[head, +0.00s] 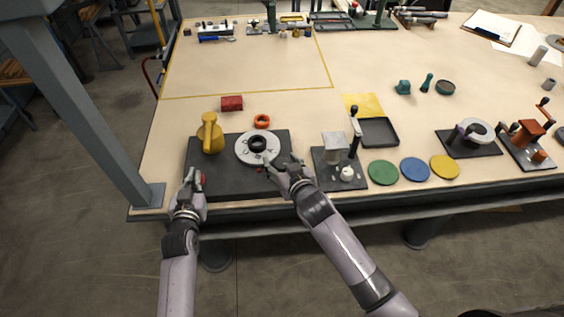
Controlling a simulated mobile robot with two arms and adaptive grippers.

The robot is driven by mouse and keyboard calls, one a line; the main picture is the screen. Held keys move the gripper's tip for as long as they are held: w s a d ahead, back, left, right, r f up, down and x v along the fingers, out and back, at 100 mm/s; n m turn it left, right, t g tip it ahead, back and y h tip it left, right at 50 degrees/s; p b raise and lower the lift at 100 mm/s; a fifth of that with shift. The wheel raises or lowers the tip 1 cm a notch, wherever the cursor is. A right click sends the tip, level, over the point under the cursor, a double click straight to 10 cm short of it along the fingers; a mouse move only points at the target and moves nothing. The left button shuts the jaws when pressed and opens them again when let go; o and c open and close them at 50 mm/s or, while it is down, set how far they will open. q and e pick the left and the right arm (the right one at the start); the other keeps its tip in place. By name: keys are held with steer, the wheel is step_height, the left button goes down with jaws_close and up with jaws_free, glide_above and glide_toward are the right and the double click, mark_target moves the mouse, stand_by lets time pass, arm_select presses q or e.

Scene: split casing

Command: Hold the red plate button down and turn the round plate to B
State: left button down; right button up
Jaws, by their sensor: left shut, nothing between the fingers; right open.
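The round plate (243,150) is a pale disc with a dark hub, lying on a dark base board (235,183) near the table's front edge. Its letter marks are too small to read. A small red spot (259,170) shows at the plate's front edge, perhaps the red button. My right gripper (281,163) is open at the plate's front right, close to the red spot; I cannot tell whether it touches the plate. My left gripper (189,175) is shut and empty over the board's left front part. Another red bit (203,181) shows beside it, partly hidden.
A yellow jug-like part (210,136) stands on the board's back left. A red block (232,103) and an orange ring (262,121) lie behind. Right of my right gripper is a lever fixture (334,150), then green, blue and yellow discs. The table's middle is mostly clear.

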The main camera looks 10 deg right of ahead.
arm_select(q)
steer(key=shift+f, duration=0.15)
arm_select(e)
steer(key=v, duration=1.2)
arm_select(q)
step_height(320, 180, up, 4)
steer(key=p, duration=0.3)
steer(key=shift+w+p, duration=0.15)
steer(key=shift+p, duration=0.25)
steer(key=b+v, duration=0.1)
steer(key=v, duration=0.9)
steer(key=shift+b, duration=0.4)
arm_select(e)
steer(key=shift+s+d+r, duration=0.15)
steer(key=shift+s+r, duration=0.15)
steer(key=shift+r, duration=0.2)
steer(key=shift+s+d+r, duration=0.1)
steer(key=shift+s+r, duration=0.2)
steer(key=shift+r, duration=0.15)
